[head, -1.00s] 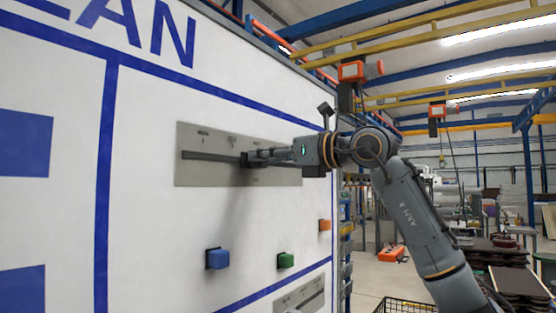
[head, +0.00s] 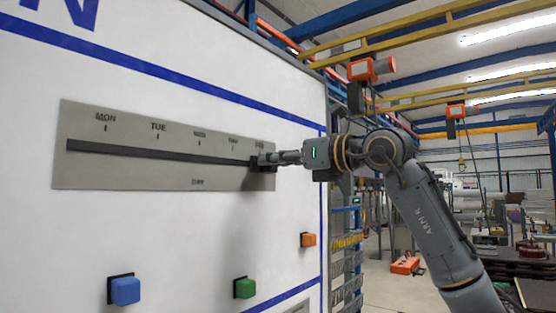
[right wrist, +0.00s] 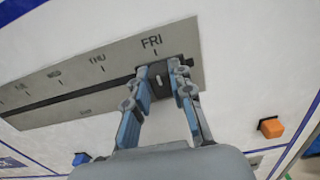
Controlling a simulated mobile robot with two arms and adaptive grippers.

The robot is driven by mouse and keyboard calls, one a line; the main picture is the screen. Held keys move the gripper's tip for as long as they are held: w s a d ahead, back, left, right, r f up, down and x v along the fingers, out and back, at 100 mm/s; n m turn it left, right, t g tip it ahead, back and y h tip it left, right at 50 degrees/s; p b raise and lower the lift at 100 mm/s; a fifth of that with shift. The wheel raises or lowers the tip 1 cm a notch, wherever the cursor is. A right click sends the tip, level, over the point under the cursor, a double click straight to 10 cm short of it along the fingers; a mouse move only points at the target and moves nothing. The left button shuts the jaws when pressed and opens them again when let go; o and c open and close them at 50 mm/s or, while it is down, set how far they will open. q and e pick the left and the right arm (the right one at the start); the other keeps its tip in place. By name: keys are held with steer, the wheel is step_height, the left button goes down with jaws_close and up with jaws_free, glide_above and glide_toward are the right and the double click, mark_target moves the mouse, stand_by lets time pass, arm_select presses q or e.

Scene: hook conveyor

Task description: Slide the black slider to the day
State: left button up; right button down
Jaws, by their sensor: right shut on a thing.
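A grey metal plate (head: 90,172) labelled DAY is on the white wall panel, with a dark horizontal slot under the marks MON, TUE, WED, THU and FRI. The black slider (right wrist: 161,84) is at the right end of the slot, under the FRI mark in the right wrist view. My right gripper (head: 266,160) is shut on the slider, with its fingers on either side of it. The fingers hide part of the slider, and in the head view they cover the area just below FRI. My left gripper is not in view.
Below the plate, a blue button (head: 125,290), a green button (head: 244,287) and an orange button (head: 308,240) stick out from the panel. Another plate (head: 296,307) shows partly at the bottom edge. The space in front of the plate is otherwise clear.

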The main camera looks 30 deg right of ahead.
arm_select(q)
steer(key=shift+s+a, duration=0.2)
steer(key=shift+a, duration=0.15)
arm_select(e)
steer(key=shift+d+r, duration=0.15)
steer(key=c, duration=1.2)
jaws_free()
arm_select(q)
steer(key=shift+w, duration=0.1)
arm_select(e)
steer(key=shift+o, duration=0.2)
steer(key=shift+w+d, duration=0.15)
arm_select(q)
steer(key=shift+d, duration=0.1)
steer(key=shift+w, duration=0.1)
arm_select(e)
steer(key=v, duration=1.2)
steer(key=shift+d, duration=0.1)
